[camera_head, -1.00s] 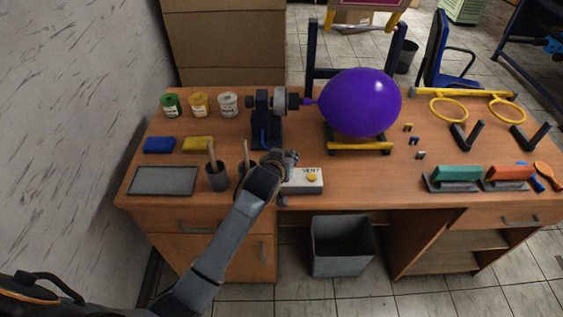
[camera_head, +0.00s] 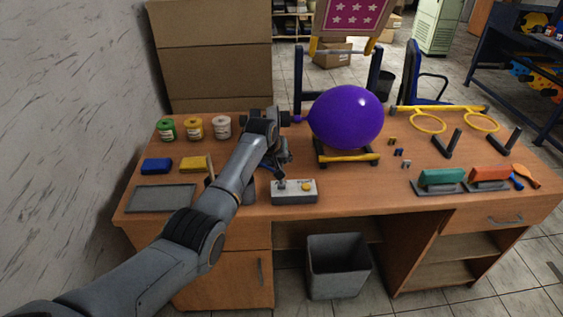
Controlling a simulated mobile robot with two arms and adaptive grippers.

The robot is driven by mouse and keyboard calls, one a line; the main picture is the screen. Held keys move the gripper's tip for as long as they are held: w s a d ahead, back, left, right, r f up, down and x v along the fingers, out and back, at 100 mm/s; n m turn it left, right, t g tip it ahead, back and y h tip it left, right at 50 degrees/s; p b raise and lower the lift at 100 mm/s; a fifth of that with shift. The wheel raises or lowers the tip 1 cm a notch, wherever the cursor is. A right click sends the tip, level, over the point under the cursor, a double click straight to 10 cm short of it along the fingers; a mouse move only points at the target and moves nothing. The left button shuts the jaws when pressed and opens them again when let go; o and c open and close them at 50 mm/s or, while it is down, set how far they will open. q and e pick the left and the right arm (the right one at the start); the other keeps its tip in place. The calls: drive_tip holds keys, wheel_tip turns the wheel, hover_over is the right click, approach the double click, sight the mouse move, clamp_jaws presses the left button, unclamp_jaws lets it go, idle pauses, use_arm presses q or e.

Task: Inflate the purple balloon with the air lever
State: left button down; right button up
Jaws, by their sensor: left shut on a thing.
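The purple balloon (camera_head: 345,117) is round and full. Its neck is on the nozzle of the dark blue inflator (camera_head: 262,121), and its body rests over a yellow-and-black cradle (camera_head: 347,158). The control box (camera_head: 304,196) is grey-white, with a yellow button and a short dark air lever (camera_head: 281,183). My left gripper (camera_head: 280,164) is just above the box, shut on the top of the lever; the fingers are small and their contact is partly hidden. My left arm covers part of the inflator. My right gripper is not in view.
Paint jars (camera_head: 194,128), blue and yellow blocks (camera_head: 195,163) and a grey tray (camera_head: 161,198) are on the left. Yellow rings (camera_head: 429,123) and green and orange-handled tools (camera_head: 442,178) are on the right. A bin (camera_head: 337,266) stands below the desk.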

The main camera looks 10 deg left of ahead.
use_arm(q)
drive_tip(key=shift+w+a+r, duration=0.3)
drive_tip(key=shift+w+r, duration=0.15)
drive_tip(key=shift+w, duration=0.1)
idle(0.4)
drive_tip(key=c, duration=1.3)
unclamp_jaws()
drive_tip(key=shift+o, duration=1.4)
drive_tip(key=shift+s+a+f, duration=0.1)
drive_tip(key=shift+s+f, duration=0.1)
drive_tip(key=shift+s, duration=0.1)
drive_tip(key=shift+s+r, duration=0.1)
drive_tip(key=shift+r, duration=0.15)
drive_tip(key=v, duration=1.1)
drive_tip(key=shift+r, duration=0.2)
drive_tip(key=shift+a, duration=0.1)
